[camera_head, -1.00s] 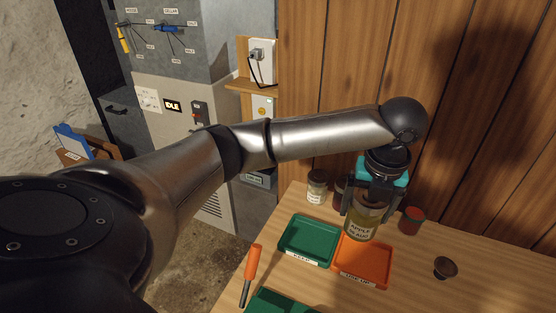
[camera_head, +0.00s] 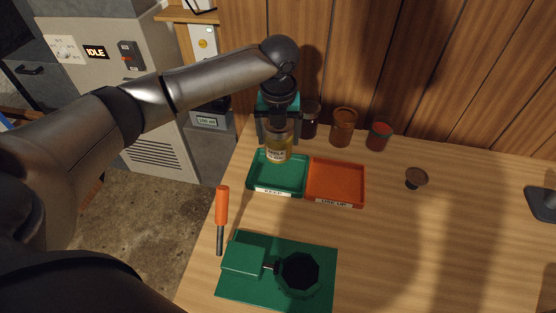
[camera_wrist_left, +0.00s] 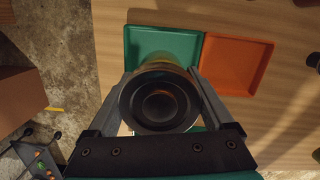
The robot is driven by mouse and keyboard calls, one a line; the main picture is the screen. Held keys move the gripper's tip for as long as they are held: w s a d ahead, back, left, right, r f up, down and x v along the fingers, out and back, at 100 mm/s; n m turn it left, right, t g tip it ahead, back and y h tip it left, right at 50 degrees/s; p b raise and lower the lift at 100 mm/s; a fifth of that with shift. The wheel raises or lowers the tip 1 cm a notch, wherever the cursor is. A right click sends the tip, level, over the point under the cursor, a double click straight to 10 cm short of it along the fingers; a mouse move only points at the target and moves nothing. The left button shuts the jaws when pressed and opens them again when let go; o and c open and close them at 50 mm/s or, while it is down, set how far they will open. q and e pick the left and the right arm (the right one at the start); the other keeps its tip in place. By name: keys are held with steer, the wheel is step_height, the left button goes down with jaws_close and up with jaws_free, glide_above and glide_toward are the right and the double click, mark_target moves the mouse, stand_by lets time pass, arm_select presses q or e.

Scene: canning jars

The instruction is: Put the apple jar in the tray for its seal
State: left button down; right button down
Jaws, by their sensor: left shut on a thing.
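The apple jar (camera_head: 277,147), a glass jar of yellowish content with a label reading "APPLE", is upright in my left gripper (camera_head: 278,130). The gripper's fingers are shut on both sides of it. In the left wrist view its dark round lid (camera_wrist_left: 158,98) sits between the fingers. The jar is at the back part of the green tray (camera_head: 293,187), labelled "KEEP"; I cannot tell whether its base touches the tray. The orange tray (camera_head: 340,182), labelled "USE UP", is beside it on the right and empty. My right gripper is not in view.
A dark jar (camera_head: 309,120), a brown-orange jar (camera_head: 343,128) and a red jar (camera_head: 379,136) stand along the back wall. An orange-handled tool (camera_head: 222,206) and a green board (camera_head: 240,287) are in front. The right-hand table is mostly clear.

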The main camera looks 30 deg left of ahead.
arm_select(q)
steer(key=shift+f+b, duration=0.75)
steer(key=shift+f, duration=3.05)
steer(key=shift+f, duration=0.2)
jaws_free()
steer(key=shift+r, duration=0.1)
steer(key=r+p, duration=0.1)
steer(key=r, duration=0.3)
steer(key=s+r+p, duration=0.1)
steer(key=r, duration=0.3)
steer(key=r+p, duration=0.1)
steer(key=r, duration=0.3)
steer(key=shift+s+d, duration=0.15)
steer(key=shift+d, duration=0.15)
